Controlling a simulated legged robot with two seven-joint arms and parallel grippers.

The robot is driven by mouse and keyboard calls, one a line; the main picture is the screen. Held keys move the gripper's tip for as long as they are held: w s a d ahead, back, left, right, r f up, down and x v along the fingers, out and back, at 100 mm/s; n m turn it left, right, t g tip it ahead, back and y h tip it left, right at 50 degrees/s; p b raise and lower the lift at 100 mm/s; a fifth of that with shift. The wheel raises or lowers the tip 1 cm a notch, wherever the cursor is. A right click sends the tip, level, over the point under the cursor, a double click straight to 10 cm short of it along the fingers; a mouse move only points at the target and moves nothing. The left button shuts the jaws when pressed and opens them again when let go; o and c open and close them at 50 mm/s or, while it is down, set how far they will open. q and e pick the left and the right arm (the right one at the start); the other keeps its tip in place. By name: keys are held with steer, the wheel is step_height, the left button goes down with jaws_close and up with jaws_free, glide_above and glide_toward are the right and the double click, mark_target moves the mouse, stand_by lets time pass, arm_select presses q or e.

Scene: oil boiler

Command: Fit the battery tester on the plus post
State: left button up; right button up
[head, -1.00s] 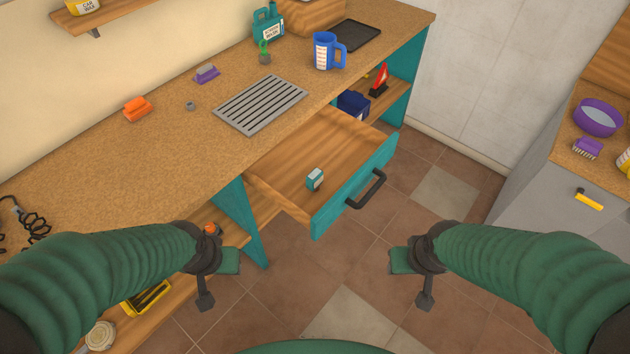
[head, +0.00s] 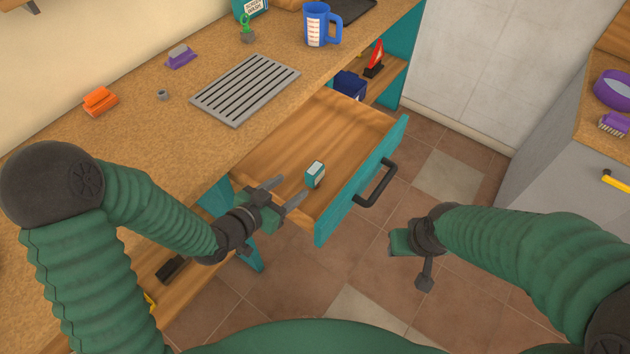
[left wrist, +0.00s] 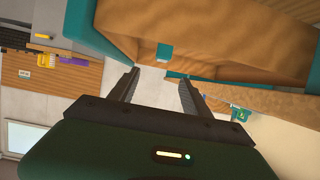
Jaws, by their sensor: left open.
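A small teal block with a white face (head: 315,175), which may be the battery tester, stands in the open drawer (head: 335,135). It also shows as a teal patch in the left wrist view (left wrist: 165,51). My left gripper (head: 293,188) is open and empty at the drawer's left side, its fingers pointing toward the block but apart from it. Its two fingers show spread in the left wrist view (left wrist: 159,78). My right gripper (head: 401,243) hangs over the floor to the right of the drawer; its fingers are not clear. I cannot make out a plus post.
The drawer front with its black handle (head: 376,183) juts over the floor. The counter holds a grey grate (head: 246,89), a blue jug (head: 320,27), an orange item (head: 100,101) and a purple brush (head: 181,57). A dark blue box (head: 349,86) and a red item (head: 374,60) stand on the shelf below.

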mark_target(306, 174)
arm_select(q)
steer(key=x, duration=0.7)
steer(key=shift+w+f+b, duration=0.3)
steer(key=shift+w+f, duration=0.05)
steer(key=shift+f, duration=0.15)
steer(key=shift+w+a+f, duration=0.1)
steer(key=shift+w+a, duration=0.1)
steer(key=shift+w, duration=0.15)
steer(key=shift+w+d+f, duration=0.25)
steer(key=shift+w+f, duration=0.15)
steer(key=shift+f, duration=0.05)
steer(key=x, duration=0.3)
steer(key=d+b+x, duration=0.1)
steer(key=shift+s, duration=0.15)
steer(key=shift+d, duration=0.2)
steer(key=shift+a+r, duration=0.1)
steer(key=shift+a, duration=0.1)
steer(key=shift+c, duration=0.8)
steer(key=shift+a, duration=0.35)
steer(key=c, duration=1)
steer(key=shift+d, duration=0.35)
jaws_close()
arm_select(e)
steer(key=shift+x, duration=1.15)
